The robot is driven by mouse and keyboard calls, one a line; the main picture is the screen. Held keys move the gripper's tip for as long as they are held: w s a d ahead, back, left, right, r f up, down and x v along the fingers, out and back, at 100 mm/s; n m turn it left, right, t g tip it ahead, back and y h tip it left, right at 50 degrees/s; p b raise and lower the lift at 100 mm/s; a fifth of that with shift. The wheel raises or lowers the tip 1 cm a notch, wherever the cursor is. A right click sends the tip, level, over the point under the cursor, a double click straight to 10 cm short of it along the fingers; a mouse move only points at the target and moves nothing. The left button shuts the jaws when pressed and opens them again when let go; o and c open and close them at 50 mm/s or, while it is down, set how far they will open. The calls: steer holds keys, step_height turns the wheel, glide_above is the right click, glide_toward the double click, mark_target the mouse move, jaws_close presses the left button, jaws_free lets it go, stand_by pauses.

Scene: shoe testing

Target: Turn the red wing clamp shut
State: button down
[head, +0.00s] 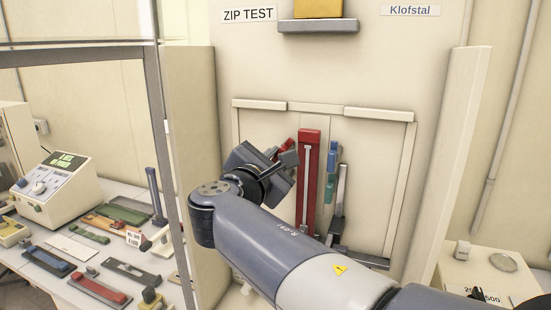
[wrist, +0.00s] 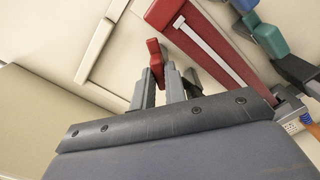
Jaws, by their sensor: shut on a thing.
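The red wing clamp (wrist: 155,58) shows in the wrist view between the fingertips of my gripper (wrist: 165,82), which is shut on it. In the head view a red end of the clamp (head: 287,145) shows just above my gripper (head: 280,163); the rest of it is hidden behind the gripper. Right beside it stands a tall red upright bar (head: 309,136) with a pale strip down its middle. The same bar runs slanted across the wrist view (wrist: 163,12). Whether the clamp is tight against anything cannot be seen.
Blue clamp parts (head: 333,150) and a grey upright lever (head: 341,185) stand close right of the red bar. The recess has pale side walls (head: 453,150). At left, a metal post (head: 166,130) rises before a table (head: 70,245) crowded with tools and a control box (head: 55,185).

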steer(key=shift+f+m+b, duration=0.15)
steer(key=shift+m+b, duration=0.15)
steer(key=shift+b, duration=0.25)
steer(key=shift+f+b, duration=0.1)
steer(key=shift+b, duration=0.25)
steer(key=m+b, duration=0.3)
steer(key=b, duration=0.1)
steer(key=shift+f, duration=0.1)
steer(key=m+b, duration=0.4)
steer(key=shift+m, duration=0.4)
steer(key=shift+r+m+b, duration=0.2)
steer(key=shift+m+b, duration=1)
steer(key=shift+b, duration=0.05)
steer(key=c, duration=1.4)
jaws_free()
steer(key=shift+r, duration=0.1)
steer(key=shift+c, duration=0.2)
